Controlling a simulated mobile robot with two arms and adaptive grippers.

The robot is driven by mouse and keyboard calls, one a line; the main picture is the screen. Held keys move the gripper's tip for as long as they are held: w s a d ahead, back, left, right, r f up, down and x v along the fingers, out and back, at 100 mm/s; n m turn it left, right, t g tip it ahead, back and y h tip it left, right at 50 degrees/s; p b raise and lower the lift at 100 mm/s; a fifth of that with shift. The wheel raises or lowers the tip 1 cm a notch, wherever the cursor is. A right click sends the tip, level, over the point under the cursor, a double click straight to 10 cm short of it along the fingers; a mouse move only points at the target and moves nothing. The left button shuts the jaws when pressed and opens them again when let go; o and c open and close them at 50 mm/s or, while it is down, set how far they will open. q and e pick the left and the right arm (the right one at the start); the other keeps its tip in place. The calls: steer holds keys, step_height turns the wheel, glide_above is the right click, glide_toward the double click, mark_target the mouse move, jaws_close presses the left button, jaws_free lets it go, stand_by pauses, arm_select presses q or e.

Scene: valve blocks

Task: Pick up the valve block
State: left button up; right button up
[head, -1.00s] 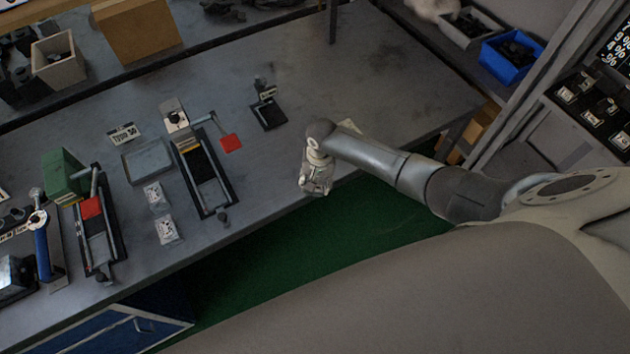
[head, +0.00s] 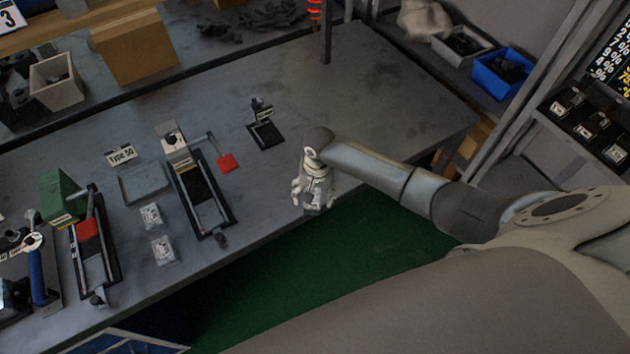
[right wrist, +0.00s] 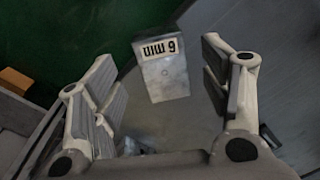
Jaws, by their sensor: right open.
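A pale grey block (right wrist: 166,78) with a white label in dark print, upside down in part, shows in the right wrist view; I take it for the valve block. It stands near the table's edge, between and beyond the fingertips, with space on both sides. My right gripper (right wrist: 172,85) is open and empty, its two fingers spread left and right of the block in the picture. In the head view my right gripper (head: 314,200) hangs over the front edge of the table; the block cannot be made out there. My left gripper is not in view.
The grey table (head: 390,100) is clear behind my right arm. A blue bin (head: 502,73) is at the back right. Green floor lies in front.

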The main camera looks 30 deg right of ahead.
mark_target(315, 201)
step_height(315, 201, up, 8)
steer(key=shift+s+d, duration=0.15)
steer(key=shift+d, duration=0.1)
steer(key=shift+r, duration=0.1)
